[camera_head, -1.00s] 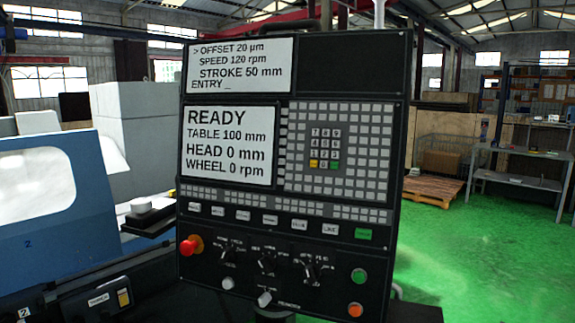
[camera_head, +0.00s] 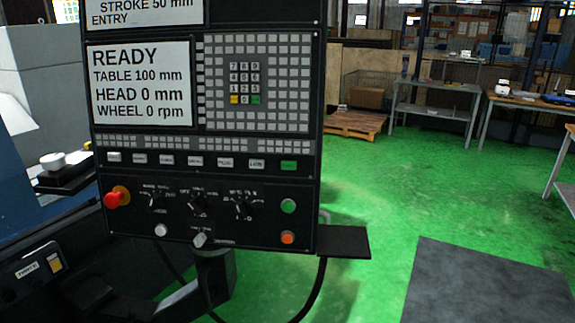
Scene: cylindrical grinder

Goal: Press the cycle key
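The black control panel (camera_head: 310,140) fills the left and middle of the head view. A row of small labelled keys runs across it below the keypad. The key at the right end of that row is green (camera_head: 288,165); its label is too small to read, so I cannot tell for certain that it is the cycle key. A round green button (camera_head: 288,206) and a round orange button (camera_head: 288,238) sit lower right. The screen (camera_head: 140,83) reads READY, TABLE 100 mm, HEAD 0 mm, WHEEL 0 rpm. Neither of my grippers is in view.
A red mushroom button (camera_head: 112,199) and several rotary knobs are on the panel's lower part. A small black shelf (camera_head: 345,242) juts out at its lower right. Green floor (camera_head: 400,190) lies open to the right, with a dark mat (camera_head: 490,285), a pallet (camera_head: 357,123) and workbenches.

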